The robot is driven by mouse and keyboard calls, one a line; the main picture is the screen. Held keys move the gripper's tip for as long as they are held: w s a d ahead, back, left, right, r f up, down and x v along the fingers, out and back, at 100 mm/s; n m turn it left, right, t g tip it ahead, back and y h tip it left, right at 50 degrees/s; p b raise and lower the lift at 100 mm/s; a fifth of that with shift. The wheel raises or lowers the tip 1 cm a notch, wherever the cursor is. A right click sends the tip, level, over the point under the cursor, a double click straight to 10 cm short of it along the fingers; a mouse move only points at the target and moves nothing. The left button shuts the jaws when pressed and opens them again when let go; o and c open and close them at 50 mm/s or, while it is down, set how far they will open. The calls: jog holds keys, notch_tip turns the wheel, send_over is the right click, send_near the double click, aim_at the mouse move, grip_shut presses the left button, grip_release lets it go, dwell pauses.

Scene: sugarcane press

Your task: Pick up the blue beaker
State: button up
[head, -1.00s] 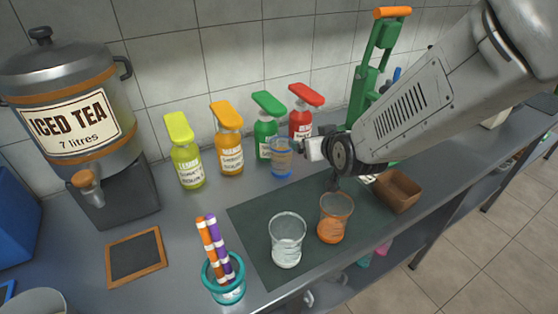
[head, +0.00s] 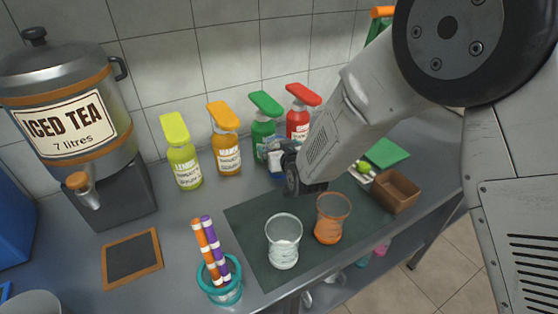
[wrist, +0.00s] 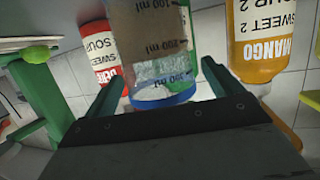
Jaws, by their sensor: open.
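The blue beaker (wrist: 162,50) is clear with a blue rim and black volume marks. In the wrist view it shows close up, between the two dark green fingers of my gripper (wrist: 160,86). The fingers are open on either side of it; whether either one touches it I cannot tell. In the head view my gripper (head: 276,162) is in front of the green bottle at the back of the counter, and it hides most or all of the beaker.
Green (head: 264,128), red (head: 299,118), orange (head: 226,145) and yellow (head: 183,163) syrup bottles stand along the wall. A clear beaker (head: 284,243) and an orange beaker (head: 331,220) stand on the dark mat (head: 249,231). A brown box (head: 397,190) is to the right.

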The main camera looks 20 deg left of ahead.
jog(key=shift+w+a+f, duration=0.1)
jog(key=shift+w+a, duration=0.15)
jog(key=shift+w, duration=0.05)
jog(key=c, duration=1.6)
jog(key=shift+c, duration=0.8)
jog(key=shift+r, duration=0.2)
